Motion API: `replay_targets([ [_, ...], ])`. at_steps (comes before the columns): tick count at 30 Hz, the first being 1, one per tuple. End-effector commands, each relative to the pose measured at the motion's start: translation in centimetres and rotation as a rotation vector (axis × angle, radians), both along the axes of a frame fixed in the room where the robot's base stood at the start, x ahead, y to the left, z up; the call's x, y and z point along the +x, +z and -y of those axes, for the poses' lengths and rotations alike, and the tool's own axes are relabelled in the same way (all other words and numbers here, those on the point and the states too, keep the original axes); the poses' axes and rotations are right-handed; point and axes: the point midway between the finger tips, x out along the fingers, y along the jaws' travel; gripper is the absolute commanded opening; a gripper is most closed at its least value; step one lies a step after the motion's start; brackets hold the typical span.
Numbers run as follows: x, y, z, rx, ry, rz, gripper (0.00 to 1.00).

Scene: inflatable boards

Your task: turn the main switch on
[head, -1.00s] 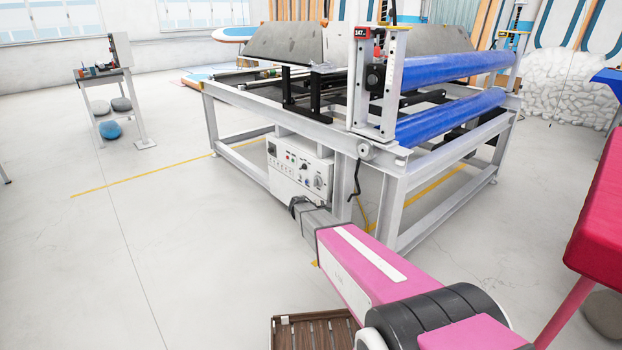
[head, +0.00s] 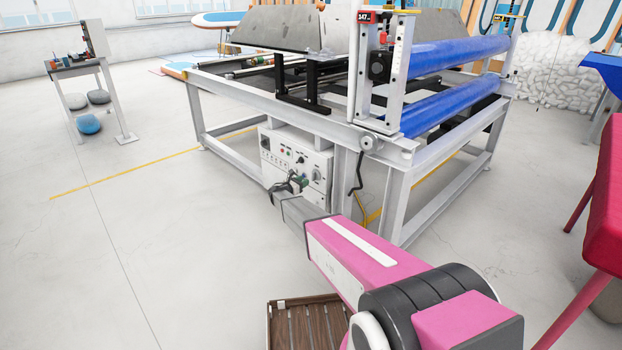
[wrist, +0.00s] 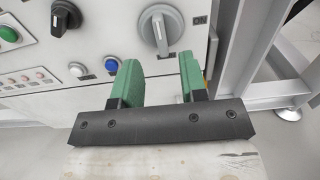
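The white control panel (head: 290,160) is mounted low under the near frame of the machine. A large grey rotary knob (wrist: 161,32), which looks like the main switch, sits on its right part; it also shows in the head view (head: 316,174). Its handle stands nearly upright in the wrist view, and a small dark label with "ON" is to its upper right. My gripper (wrist: 158,78) has green fingers spread apart with nothing between them. The fingers are just below the knob in the picture and appear apart from it.
A smaller black knob (wrist: 65,17), a green button (wrist: 9,33), a blue button (wrist: 111,65) and a white button (wrist: 77,69) are left of the grey knob. A metal frame post (wrist: 237,50) stands close on the right. A slatted brown crate (head: 305,325) lies on the floor.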

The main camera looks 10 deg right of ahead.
Motion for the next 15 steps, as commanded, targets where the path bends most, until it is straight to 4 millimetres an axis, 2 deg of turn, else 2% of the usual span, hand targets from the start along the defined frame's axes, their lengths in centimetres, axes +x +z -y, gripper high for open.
replay_targets([
  [3,1.5,-0.1,1.9,0.001,-0.003,0.001,0.39],
  [9,3.2,-0.1,4.4,0.001,-0.002,0.0,0.39],
  [15,3.8,0.0,5.2,0.001,-0.001,0.001,0.39],
])
